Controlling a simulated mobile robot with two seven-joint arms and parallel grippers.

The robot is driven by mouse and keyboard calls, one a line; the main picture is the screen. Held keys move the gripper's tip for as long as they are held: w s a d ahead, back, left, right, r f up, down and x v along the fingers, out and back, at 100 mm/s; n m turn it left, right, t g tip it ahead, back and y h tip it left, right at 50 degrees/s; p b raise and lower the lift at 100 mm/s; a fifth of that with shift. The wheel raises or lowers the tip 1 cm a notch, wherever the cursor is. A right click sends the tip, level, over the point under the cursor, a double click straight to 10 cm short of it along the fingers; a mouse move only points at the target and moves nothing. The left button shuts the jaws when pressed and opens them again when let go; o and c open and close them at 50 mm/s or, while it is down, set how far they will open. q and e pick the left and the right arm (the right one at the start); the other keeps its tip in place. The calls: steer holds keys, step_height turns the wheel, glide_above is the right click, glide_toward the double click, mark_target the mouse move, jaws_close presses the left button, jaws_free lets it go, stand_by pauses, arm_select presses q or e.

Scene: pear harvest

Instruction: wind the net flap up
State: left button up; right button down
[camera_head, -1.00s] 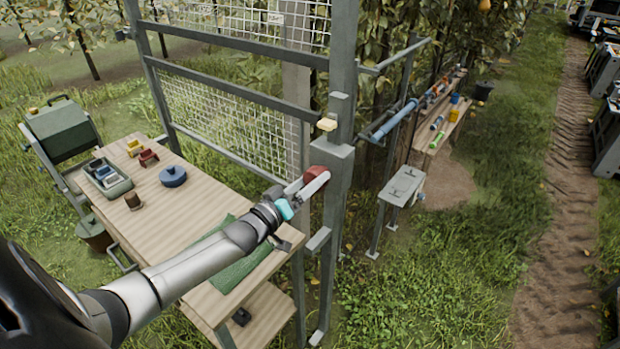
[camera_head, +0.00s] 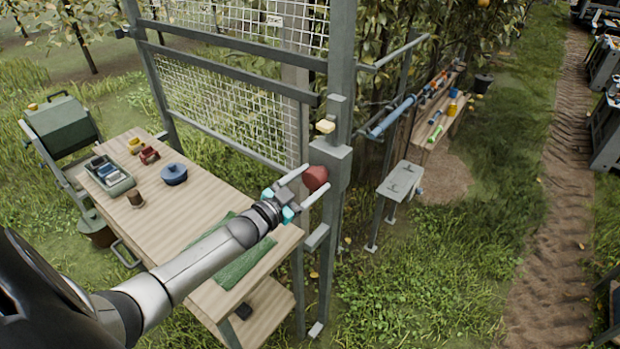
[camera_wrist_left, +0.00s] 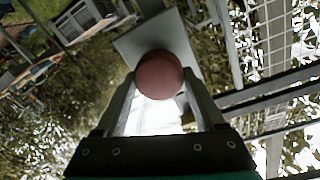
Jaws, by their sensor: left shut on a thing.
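My left gripper (camera_head: 309,189) is shut on a round dark red knob (camera_head: 316,177), with one finger on each side of it. The knob is on the front of a grey box (camera_head: 331,158) on the upright post. In the left wrist view the red knob (camera_wrist_left: 160,76) sits between the two fingertips, in front of a grey plate (camera_wrist_left: 138,42). The white mesh net (camera_head: 235,108) hangs in the grey frame left of the post, and its mesh also shows in the left wrist view (camera_wrist_left: 277,28). My right gripper is not in view.
A wooden table (camera_head: 205,205) stands below my left arm, with a green cloth (camera_head: 245,262), a blue round pot (camera_head: 174,174) and a tray (camera_head: 108,178). Grass lies right of the post.

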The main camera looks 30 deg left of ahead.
arm_select(q)
steer(key=m, duration=0.3)
steer(key=shift+d+m, duration=0.1)
steer(key=shift+m, duration=0.3)
steer(key=m, duration=0.7)
steer(key=shift+d+f+y, duration=0.1)
steer(key=shift+y, duration=0.2)
steer(key=shift+m+b, duration=0.65)
steer(key=shift+m, duration=1.35)
steer(key=shift+y, duration=0.3)
steer(key=o, duration=1.3)
steer(key=shift+o, duration=0.2)
steer(key=shift+s, duration=0.1)
steer(key=s+a, duration=0.1)
steer(key=s, duration=1.4)
steer(key=shift+r+b, duration=0.35)
steer(key=shift+r, duration=0.1)
